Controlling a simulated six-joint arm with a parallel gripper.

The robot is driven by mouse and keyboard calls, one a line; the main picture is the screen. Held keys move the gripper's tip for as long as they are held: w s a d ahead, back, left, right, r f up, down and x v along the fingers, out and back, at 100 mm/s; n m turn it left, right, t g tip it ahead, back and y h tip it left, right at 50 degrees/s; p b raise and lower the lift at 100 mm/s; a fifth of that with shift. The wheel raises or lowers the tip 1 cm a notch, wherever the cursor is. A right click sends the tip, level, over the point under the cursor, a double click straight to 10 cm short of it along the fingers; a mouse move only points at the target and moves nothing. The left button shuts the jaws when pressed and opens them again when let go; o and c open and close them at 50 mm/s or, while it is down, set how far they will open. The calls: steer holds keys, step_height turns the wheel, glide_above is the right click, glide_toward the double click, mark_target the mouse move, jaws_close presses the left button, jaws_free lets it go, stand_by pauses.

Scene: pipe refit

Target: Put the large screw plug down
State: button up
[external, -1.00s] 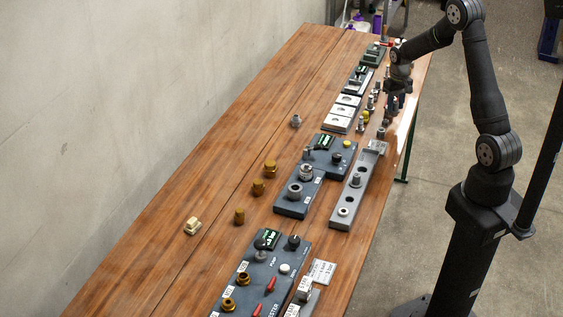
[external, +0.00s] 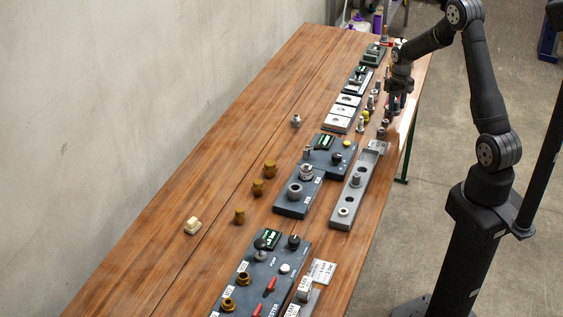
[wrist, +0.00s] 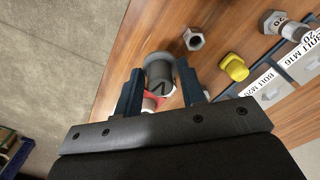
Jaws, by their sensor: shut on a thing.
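The large screw plug (wrist: 160,70) appears to be the grey round piece with a dark middle between my fingers in the wrist view. My gripper (wrist: 160,82) is shut on it, one dark blue finger on each side. A red and white part shows just below it, partly hidden by the gripper body. In the external view my gripper (external: 393,104) is low over the far right of the bench, near its edge. The plug is too small and covered to make out there. I cannot tell whether it touches the wood.
A grey hex nut (wrist: 194,39), a yellow cap (wrist: 234,68) and a bolt (wrist: 274,23) stand close to the right of the plug in the wrist view. Labelled bolt plates (wrist: 268,88) lie beyond. The bench (external: 180,160) edge is near on the other side.

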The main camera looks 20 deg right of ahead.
mark_target(400, 100)
step_height(400, 100, up, 13)
steer(key=s+a+n, duration=0.3)
steer(key=a+n, duration=1.3)
steer(key=a, duration=1.8)
steer(key=shift+n, duration=0.3)
steer(key=a+f, duration=0.3)
steer(key=f, duration=0.1)
steer(key=s+a+f, duration=0.1)
steer(key=a+f, duration=0.3)
steer(key=s+a+f, duration=0.1)
steer(key=a+f, duration=0.3)
steer(key=shift+a+f, duration=0.1)
steer(key=shift+f, duration=2)
